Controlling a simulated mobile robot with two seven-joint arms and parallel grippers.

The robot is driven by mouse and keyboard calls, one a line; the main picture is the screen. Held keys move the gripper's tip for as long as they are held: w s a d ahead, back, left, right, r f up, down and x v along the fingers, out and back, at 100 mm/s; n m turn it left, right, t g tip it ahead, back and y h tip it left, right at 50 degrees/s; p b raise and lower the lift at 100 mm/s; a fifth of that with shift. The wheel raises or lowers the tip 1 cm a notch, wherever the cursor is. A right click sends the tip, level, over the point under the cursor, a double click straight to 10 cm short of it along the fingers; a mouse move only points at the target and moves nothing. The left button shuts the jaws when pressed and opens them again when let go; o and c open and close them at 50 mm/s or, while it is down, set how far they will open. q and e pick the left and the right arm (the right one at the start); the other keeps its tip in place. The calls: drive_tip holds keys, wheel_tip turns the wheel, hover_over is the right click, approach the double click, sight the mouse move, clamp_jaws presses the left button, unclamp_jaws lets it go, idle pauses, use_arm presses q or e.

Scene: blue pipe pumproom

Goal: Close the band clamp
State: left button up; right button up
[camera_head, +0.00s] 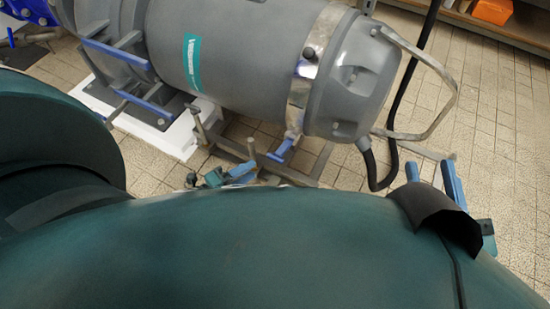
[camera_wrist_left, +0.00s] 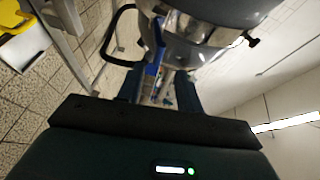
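The band clamp (camera_head: 300,92) is a shiny metal strap around the grey pump body (camera_head: 235,50). It has a dark knob (camera_head: 309,53) on top and a blue lever (camera_head: 284,148) hanging out from its lower end. In the left wrist view the blue lever (camera_wrist_left: 157,45) is ahead of my left gripper (camera_wrist_left: 158,92), and the knob (camera_wrist_left: 252,40) is at the right. My left gripper (camera_head: 228,173) is low, left of the lever and apart from it, with its fingers spread and nothing between them. My right gripper (camera_head: 432,178) is open and empty, below the pump's handle.
A bent metal handle (camera_head: 452,90) and a black cable (camera_head: 389,160) are at the pump's right end. A metal frame (camera_head: 315,165) and a white plinth (camera_head: 155,135) stand under the pump. Tiled floor (camera_head: 485,150) is clear at right. A shelf with an orange object (camera_head: 493,10) is behind.

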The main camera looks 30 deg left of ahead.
use_arm(q)
drive_tip(key=b+x, duration=0.2)
drive_tip(key=x, duration=0.7)
drive_tip(key=shift+w+f, duration=0.1)
drive_tip(key=shift+w+d, duration=0.1)
use_arm(e)
drive_tip(key=shift+w+r+n+t+y, duration=0.25)
drive_tip(key=shift+r+y, duration=0.1)
drive_tip(key=shift+r, duration=0.1)
drive_tip(key=shift+w+r+n+t+y, duration=0.15)
drive_tip(key=shift+r+t+y, duration=0.1)
drive_tip(key=shift+r+y, duration=0.15)
use_arm(q)
drive_tip(key=shift+c, duration=0.3)
clamp_jaws()
use_arm(e)
drive_tip(key=shift+f, duration=0.1)
